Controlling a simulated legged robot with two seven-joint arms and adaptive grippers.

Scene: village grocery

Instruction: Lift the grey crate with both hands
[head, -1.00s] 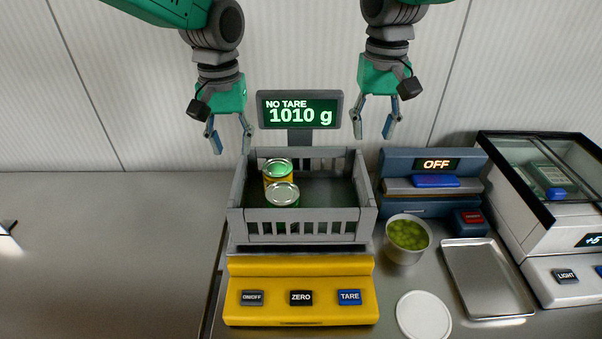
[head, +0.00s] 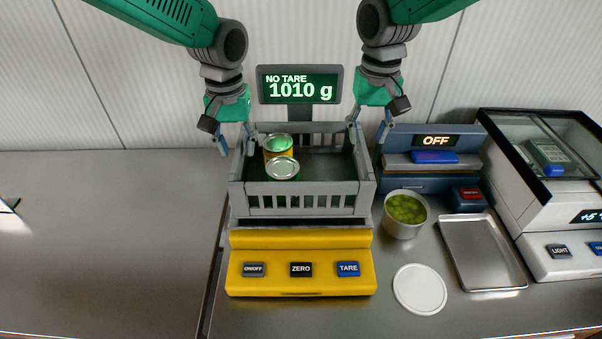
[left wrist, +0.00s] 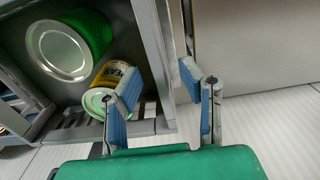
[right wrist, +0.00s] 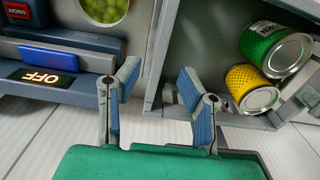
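The grey crate (head: 300,202) sits level on the yellow scale (head: 300,240) and holds two cans. One can (head: 283,169) stands in front of the other can (head: 277,142), which has a yellow label. My left gripper (head: 236,142) is open at the crate's left wall, one finger on each side of it; that wall (left wrist: 153,50) shows between the fingers in the left wrist view. My right gripper (head: 368,135) is open at the right wall in the same way; the wall (right wrist: 157,65) shows between its fingers in the right wrist view. Contact cannot be told.
The scale display (head: 300,86) reads 1010 g. To the right are a blue-grey device marked OFF (head: 430,160), a pot of green olives (head: 405,215), a white lid (head: 420,289), a metal tray (head: 482,255) and a glass-topped case (head: 550,190).

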